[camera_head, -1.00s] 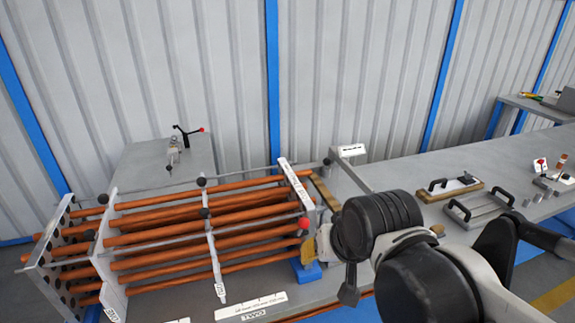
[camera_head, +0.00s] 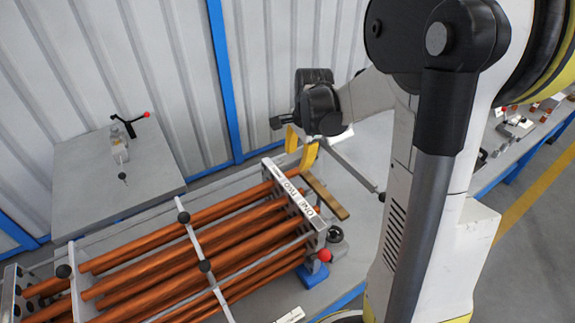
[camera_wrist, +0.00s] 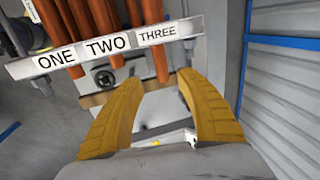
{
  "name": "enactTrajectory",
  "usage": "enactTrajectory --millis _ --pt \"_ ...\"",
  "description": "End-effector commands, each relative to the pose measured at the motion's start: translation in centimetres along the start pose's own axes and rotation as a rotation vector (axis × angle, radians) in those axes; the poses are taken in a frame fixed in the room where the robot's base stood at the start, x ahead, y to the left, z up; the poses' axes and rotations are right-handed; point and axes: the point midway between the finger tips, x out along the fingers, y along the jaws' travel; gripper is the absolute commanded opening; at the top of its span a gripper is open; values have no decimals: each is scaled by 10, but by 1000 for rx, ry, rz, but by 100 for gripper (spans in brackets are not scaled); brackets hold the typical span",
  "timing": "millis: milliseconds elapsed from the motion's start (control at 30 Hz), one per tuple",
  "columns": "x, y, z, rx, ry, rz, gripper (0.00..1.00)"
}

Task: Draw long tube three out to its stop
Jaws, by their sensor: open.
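The copper tubes run through an end plate (camera_head: 305,212) labelled ONE, TWO and THREE. Long tube three (camera_wrist: 161,64) sticks out past the plate under its label THREE (camera_wrist: 158,33) in the wrist view. My gripper (camera_wrist: 160,80) has two yellow fingers spread apart, with the end of tube three ahead of and roughly between their tips. In the head view my gripper (camera_head: 300,149) hangs beyond the far end of the plate, fingers down. It holds nothing. Contact with the tube does not show.
A wooden strip (camera_head: 325,195) lies just outside the plate. A red knob (camera_head: 324,255) and a blue block (camera_head: 312,275) are at the plate's near end. A grey side table (camera_head: 95,175) with a black-handled clamp stands at the left. The corrugated wall is close behind my gripper.

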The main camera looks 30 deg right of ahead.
Motion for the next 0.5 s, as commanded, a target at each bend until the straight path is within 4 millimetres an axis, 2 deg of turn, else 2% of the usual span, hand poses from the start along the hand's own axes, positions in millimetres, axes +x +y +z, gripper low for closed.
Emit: enactTrajectory --millis 33,200,333,500 --pt "14 0 0 -1 0 0 43" --pt "47 0 0 -2 1 -1 43" --pt "65 -1 0 -2 1 -1 43" --pt "76 -1 0 -3 1 -1 43"
